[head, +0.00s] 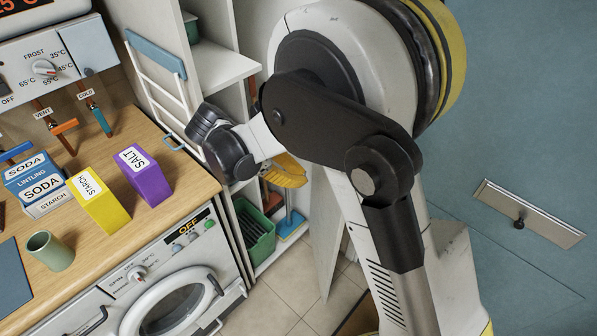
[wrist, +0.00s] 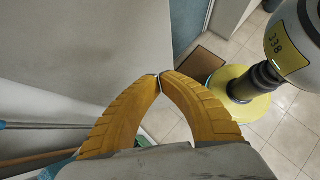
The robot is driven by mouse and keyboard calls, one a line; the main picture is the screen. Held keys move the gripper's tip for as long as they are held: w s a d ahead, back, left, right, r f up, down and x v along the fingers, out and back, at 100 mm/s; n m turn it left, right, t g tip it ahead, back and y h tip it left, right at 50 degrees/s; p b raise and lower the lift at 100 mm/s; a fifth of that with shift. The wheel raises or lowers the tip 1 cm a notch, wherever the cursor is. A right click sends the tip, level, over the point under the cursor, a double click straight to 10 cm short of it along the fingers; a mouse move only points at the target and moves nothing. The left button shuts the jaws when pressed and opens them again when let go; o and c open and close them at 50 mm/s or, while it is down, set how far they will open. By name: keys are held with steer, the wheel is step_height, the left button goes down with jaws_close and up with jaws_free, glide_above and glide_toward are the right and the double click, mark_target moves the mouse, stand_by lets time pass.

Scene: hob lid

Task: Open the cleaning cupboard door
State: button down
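The cleaning cupboard door (head: 325,235) is a pale panel standing ajar to the right of the tall white cupboard (head: 216,62). Part of it is hidden behind my arm. In the wrist view a large pale grey panel, which looks like this door (wrist: 90,50), fills the upper left. My gripper (wrist: 159,78) has two yellow-orange fingers with their tips together and nothing visible between them. The tips are by the panel's edge; I cannot tell whether they touch it. In the head view a yellow finger (head: 287,171) shows beneath my arm, in front of the cupboard opening.
The cupboard holds a green basket (head: 254,232) and a blue-based brush (head: 290,226). A washing machine (head: 150,285) stands under the wooden counter at left, with several boxes on top. Tiled floor (head: 265,310) is clear in front. A blue wall (head: 530,120) is at right.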

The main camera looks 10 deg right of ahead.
steer(key=d+f+b, duration=0.3)
steer(key=d+f, duration=0.2)
steer(key=d, duration=0.3)
steer(key=shift+d, duration=0.4)
steer(key=shift+s, duration=0.1)
